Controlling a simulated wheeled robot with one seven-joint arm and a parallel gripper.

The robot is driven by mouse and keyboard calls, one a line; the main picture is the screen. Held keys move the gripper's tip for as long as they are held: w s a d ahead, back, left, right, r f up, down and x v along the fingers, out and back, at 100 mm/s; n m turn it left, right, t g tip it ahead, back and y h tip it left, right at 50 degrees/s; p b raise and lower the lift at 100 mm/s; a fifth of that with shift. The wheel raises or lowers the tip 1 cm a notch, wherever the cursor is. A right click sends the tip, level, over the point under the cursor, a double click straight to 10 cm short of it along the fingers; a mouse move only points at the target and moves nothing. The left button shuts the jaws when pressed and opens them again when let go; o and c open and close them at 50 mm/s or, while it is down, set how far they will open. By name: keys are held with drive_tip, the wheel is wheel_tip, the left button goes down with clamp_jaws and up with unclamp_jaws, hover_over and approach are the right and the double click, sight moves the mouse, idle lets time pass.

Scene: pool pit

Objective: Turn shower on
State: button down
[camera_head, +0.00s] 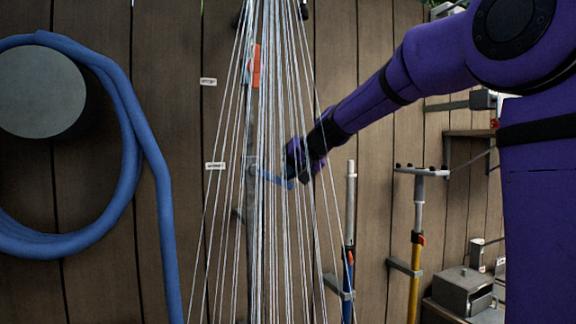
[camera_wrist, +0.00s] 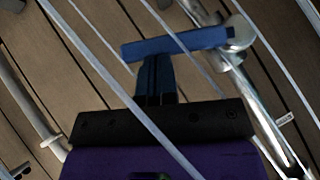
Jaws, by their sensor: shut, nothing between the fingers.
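The shower is a grey upright pipe (camera_head: 251,200) on the wooden wall, with many thin white water streams (camera_head: 283,110) fanning down in front of it. A blue lever (camera_head: 270,178) sticks out to the right from the pipe at mid height. In the wrist view the blue lever (camera_wrist: 178,42) joins a round silver fitting (camera_wrist: 240,32) on the pipe. My gripper (camera_head: 291,172) is beside the lever's free end, among the streams. In the wrist view my gripper (camera_wrist: 155,66) is shut and empty, its tips at the lever; I cannot tell whether they touch.
A red-orange part (camera_head: 255,68) is higher on the pipe. Small white labels (camera_head: 215,166) are on the wall. A blue hose (camera_head: 150,150) hangs around a grey reel (camera_head: 42,92) at left. Poles (camera_head: 415,240) and a metal box (camera_head: 465,290) stand at right.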

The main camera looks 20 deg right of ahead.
drive_tip(key=f+y, duration=0.1)
drive_tip(key=f+m+y, duration=0.1)
drive_tip(key=f, duration=0.1)
drive_tip(key=shift+a+m+t+y, duration=0.2)
drive_tip(key=shift+m+t+y, duration=0.1)
drive_tip(key=shift+y, duration=0.1)
drive_tip(key=a+f+m+t+y, duration=0.2)
drive_tip(key=a+f+m+y, duration=0.2)
drive_tip(key=y, duration=0.1)
drive_tip(key=shift+a+t, duration=0.3)
drive_tip(key=shift+a+f, duration=0.1)
drive_tip(key=shift+f, duration=0.1)
idle(0.4)
drive_tip(key=w+d+v, duration=0.2)
drive_tip(key=v, duration=1.1)
drive_tip(key=shift+f, duration=0.3)
